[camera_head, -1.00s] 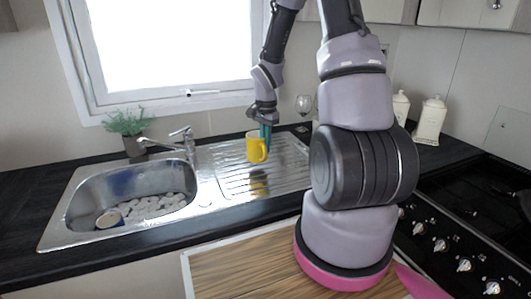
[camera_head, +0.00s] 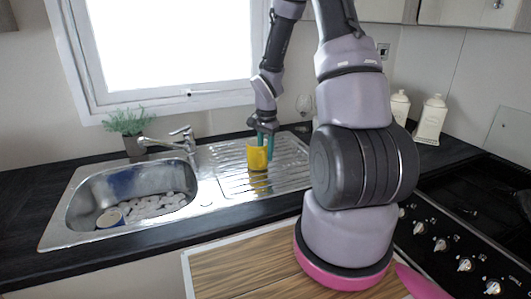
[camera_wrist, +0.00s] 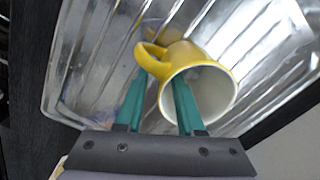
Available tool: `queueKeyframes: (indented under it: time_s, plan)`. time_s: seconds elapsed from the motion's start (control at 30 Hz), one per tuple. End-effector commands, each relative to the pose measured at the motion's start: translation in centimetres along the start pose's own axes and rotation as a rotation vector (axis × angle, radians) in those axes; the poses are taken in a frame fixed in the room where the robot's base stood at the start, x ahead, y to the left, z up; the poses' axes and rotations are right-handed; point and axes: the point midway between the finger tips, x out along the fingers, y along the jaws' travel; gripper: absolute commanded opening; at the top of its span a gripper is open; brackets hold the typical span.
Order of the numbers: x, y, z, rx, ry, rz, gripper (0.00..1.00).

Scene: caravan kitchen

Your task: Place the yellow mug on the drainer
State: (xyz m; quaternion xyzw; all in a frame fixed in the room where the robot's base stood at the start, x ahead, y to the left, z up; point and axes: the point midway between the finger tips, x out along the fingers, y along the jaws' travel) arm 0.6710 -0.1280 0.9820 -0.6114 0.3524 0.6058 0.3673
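The yellow mug (camera_head: 257,160) rests on the ribbed metal drainer (camera_head: 228,183), right of the sink bowl, and appears upright. In the wrist view the mug (camera_wrist: 205,62) shows its white inside and its handle at the left. My gripper (camera_head: 265,143) is at the mug's rim from above. In the wrist view its teal fingers (camera_wrist: 160,90) are spread, with the mug's near wall and rim between them and a gap visible. The right finger overlaps the mug's mouth; the left is outside, near the handle. The fingertips are partly hidden.
The sink bowl (camera_head: 92,197) on the left holds pale stones and a small tin (camera_head: 110,217). A tap (camera_head: 180,140) and potted plant (camera_head: 130,128) stand behind it. A wine glass (camera_head: 304,104) and white canisters (camera_head: 432,118) stand at the back right. A hob (camera_head: 470,205) is at right.

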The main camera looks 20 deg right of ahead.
Motion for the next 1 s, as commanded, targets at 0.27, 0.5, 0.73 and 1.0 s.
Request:
queueKeyframes:
  time_s: [0.27, 0.5, 0.73, 1.0]
  plan:
    - [-4.2, -0.1, -0.1, 0.001, 0.005, -0.005, 0.37]
    - [-9.3, -0.1, -0.1, 0.000, 0.003, -0.004, 0.37]
    - [-11.9, 0.0, 0.0, 0.000, 0.001, -0.001, 0.37]
    - [-18.4, 1.3, 2.2, -0.113, 0.066, -0.080, 0.37]
